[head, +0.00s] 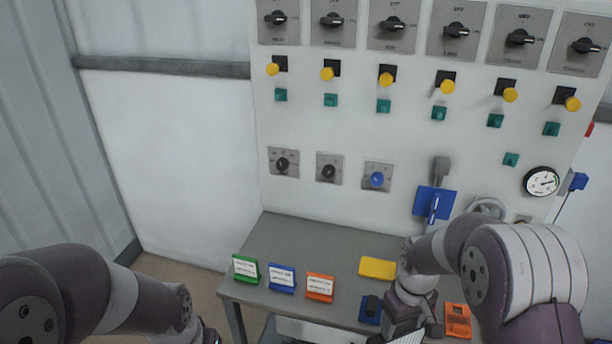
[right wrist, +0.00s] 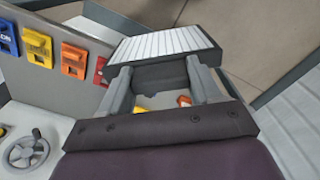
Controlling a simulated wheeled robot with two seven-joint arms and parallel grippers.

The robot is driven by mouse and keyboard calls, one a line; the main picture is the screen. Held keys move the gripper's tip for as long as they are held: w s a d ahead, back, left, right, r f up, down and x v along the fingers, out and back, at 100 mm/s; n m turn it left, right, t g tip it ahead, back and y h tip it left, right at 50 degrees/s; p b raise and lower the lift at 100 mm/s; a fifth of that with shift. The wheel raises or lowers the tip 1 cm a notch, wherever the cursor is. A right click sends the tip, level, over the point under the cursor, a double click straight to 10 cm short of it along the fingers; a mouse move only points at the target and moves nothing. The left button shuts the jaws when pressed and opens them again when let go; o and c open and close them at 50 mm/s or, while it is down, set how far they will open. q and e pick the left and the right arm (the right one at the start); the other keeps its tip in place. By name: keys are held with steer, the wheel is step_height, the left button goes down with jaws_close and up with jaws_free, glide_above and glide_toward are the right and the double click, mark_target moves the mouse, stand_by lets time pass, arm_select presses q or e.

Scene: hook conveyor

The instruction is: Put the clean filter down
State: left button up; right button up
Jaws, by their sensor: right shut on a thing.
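The clean filter (right wrist: 165,42), a white pleated panel in a dark grey frame, is held between the fingers of my right gripper (right wrist: 160,78) in the right wrist view. In the head view my right gripper (head: 408,318) is low over the right part of the grey table, and a white edge of the filter (head: 408,338) shows at the bottom border. Most of the filter is cut off there, and I cannot tell whether it touches anything. My left arm comes in at the lower left; its gripper is out of view.
The grey table (head: 290,245) carries green (head: 245,268), blue (head: 281,278) and orange (head: 320,288) card holders, a yellow block (head: 377,267) and an orange part (head: 458,320). Behind it stands a panel with switches and a gauge (head: 541,181). The table's back left is clear.

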arm_select(q)
steer(key=shift+w+f, duration=0.1)
steer(key=shift+w, duration=0.05)
arm_select(e)
steer(key=w+f+m, duration=0.4)
steer(key=f, duration=0.4)
steer(key=shift+a+f, duration=0.25)
steer(key=shift+a, duration=0.2)
arm_select(q)
steer(key=shift+w, duration=0.15)
arm_select(e)
steer(key=shift+w, duration=0.1)
